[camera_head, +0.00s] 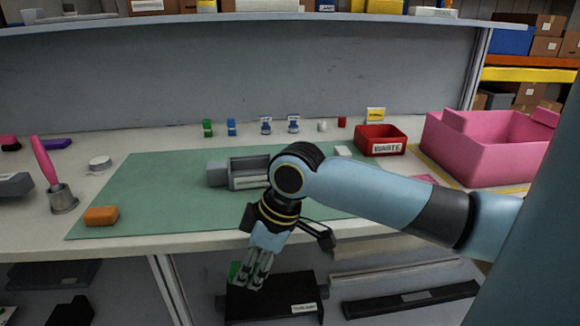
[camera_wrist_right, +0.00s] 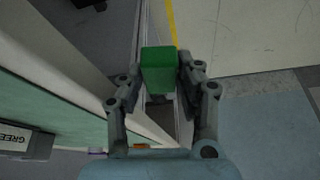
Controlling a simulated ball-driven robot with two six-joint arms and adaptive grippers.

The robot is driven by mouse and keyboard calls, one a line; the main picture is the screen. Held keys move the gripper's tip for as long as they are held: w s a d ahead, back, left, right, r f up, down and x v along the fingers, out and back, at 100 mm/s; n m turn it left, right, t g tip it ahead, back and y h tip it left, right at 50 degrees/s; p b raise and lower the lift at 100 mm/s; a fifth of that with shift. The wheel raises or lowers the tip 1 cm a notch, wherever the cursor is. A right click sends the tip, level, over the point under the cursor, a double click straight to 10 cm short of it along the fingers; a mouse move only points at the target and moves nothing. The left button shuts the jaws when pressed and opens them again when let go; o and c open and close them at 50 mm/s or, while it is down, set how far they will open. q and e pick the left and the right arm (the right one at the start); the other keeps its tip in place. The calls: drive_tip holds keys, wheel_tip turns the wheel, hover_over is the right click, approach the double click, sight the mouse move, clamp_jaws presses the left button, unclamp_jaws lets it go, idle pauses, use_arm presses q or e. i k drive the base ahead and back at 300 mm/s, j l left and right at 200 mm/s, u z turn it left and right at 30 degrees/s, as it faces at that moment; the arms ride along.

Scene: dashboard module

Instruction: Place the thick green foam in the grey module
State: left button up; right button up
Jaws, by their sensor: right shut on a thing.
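The thick green foam is a green block (camera_wrist_right: 158,72) between the fingers of my right gripper (camera_wrist_right: 160,85) in the right wrist view. My right gripper (camera_head: 258,274) is shut on it and points down in front of the table's front edge. In the head view only a small part of the green foam (camera_head: 235,270) shows beside the fingers. The grey module (camera_head: 218,174) lies on the green mat, behind my right arm, which hides its right side. A grey labelled part (camera_wrist_right: 22,143) shows at the left of the right wrist view. My left gripper is not in view.
The green mat (camera_head: 140,185) covers the table's middle. An orange block (camera_head: 101,216) lies on its left front corner. A red waste bin (camera_head: 381,141) and a pink crate (camera_head: 485,150) stand at right. Small bottles line the back. A dark bin (camera_head: 270,305) sits below the table.

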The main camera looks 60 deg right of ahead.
sight(252, 176)
drive_tip(key=z, duration=0.4)
drive_tip(key=i+j+z, duration=0.1)
drive_tip(key=z, duration=0.3)
drive_tip(key=j+z, duration=0.15)
drive_tip(key=z, duration=0.3)
drive_tip(key=i+j+z, duration=0.1)
drive_tip(key=z, duration=0.3)
